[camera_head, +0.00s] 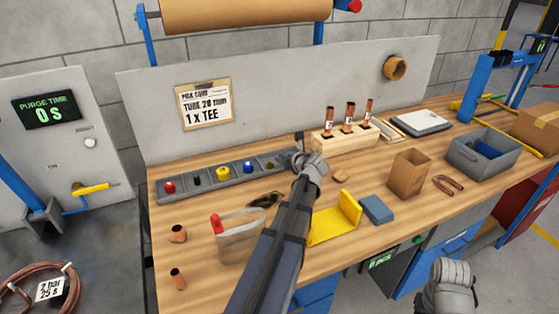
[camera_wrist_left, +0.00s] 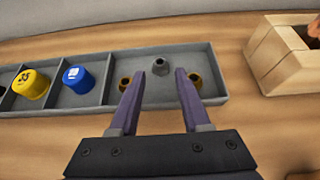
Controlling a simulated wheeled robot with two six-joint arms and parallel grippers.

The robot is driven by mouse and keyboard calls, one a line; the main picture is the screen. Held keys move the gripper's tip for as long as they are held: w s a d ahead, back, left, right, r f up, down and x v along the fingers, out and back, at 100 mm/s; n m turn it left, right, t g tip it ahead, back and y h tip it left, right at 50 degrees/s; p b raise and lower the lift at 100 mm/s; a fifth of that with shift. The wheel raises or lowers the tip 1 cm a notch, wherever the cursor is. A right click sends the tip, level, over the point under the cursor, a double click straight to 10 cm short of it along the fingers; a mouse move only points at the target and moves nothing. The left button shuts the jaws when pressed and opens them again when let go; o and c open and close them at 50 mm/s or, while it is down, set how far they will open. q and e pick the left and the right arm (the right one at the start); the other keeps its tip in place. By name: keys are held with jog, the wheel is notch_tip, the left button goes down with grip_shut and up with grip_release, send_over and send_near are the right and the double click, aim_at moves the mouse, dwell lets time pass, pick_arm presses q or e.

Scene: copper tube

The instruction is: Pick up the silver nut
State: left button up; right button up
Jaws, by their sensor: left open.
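The silver nut (camera_wrist_left: 160,66) stands in the right-hand compartment of the grey divided tray (camera_wrist_left: 97,101) in the left wrist view. My left gripper (camera_wrist_left: 157,80) is open, with one finger on each side of the nut in the picture; I cannot tell whether they touch it. Two brass-coloured pieces lie in the same compartment, one at left (camera_wrist_left: 125,83) and one at right (camera_wrist_left: 194,80). In the head view my left gripper (camera_head: 291,161) is at the tray's right end and hides the nut. My right arm's grey end (camera_head: 452,287) shows at the lower right; its jaws are unclear.
A yellow cap (camera_wrist_left: 31,84) and a blue cap (camera_wrist_left: 78,79) fill neighbouring compartments. A wooden block (camera_head: 345,142) with copper tubes stands right of the tray. A yellow angled piece (camera_head: 335,222), blue block (camera_head: 377,209) and cardboard box (camera_head: 409,174) are on the bench.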

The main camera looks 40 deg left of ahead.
pick_arm(q)
jog(key=b+x, duration=0.1)
jog(key=x, duration=0.2)
jog(key=shift+w+a+f, duration=0.15)
jog(key=shift+a+f, duration=0.1)
jog(key=shift+f, duration=0.05)
jog(key=shift+r, duration=0.1)
jog(key=shift+c, duration=0.4)
grip_shut()
